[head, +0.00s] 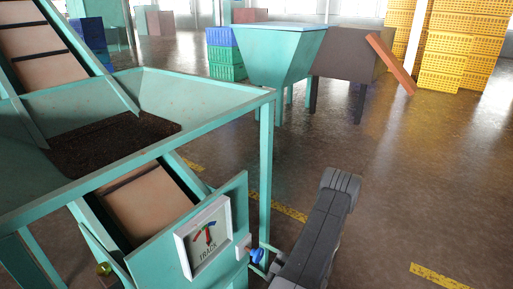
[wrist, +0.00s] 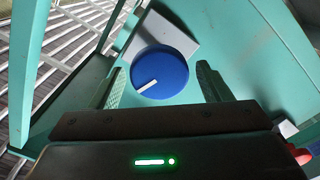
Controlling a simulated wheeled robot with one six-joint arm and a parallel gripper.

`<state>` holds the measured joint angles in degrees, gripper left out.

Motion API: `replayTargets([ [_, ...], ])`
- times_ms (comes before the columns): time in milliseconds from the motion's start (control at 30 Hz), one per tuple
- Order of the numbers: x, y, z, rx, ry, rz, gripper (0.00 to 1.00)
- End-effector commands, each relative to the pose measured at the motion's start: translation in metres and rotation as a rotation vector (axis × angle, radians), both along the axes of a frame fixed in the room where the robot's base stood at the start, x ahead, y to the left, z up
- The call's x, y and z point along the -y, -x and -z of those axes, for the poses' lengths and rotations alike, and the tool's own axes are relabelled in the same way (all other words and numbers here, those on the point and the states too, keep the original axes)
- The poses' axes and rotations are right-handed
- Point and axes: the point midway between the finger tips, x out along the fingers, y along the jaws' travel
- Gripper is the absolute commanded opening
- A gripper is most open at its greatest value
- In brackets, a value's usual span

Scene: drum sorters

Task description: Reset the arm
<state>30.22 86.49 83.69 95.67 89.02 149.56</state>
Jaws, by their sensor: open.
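A round blue knob (wrist: 160,73) with a white pointer line sits on a light grey plate on the teal machine panel in the wrist view. The line points to the lower left. The knob also shows in the head view (head: 257,255), beside the TRACK sign (head: 204,237). My gripper (wrist: 159,78) is open, with one finger on each side of the knob. Gaps show between the fingers and the knob, and nothing is held. In the head view my arm reaches down to the knob's right, and the gripper itself is mostly hidden.
The teal hopper (head: 200,85) holds dark material, and its frame post (head: 266,170) stands close to my arm. A second teal hopper (head: 278,55) stands behind. Yellow crates (head: 450,60) are stacked at the back right. The floor on the right is clear.

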Motion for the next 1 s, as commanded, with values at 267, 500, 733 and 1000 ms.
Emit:
replayTargets([
  [267, -0.011, -0.008, 0.000, 0.000, 0.000, 0.000, 0.71],
  [500, -0.010, -0.008, 0.000, 0.002, 0.001, 0.000, 0.71],
  [733, 0.000, -0.001, -0.001, 0.000, 0.000, 0.004, 0.71],
  [1000, 0.037, 0.025, -0.001, 0.001, 0.001, 0.006, 0.71],
])
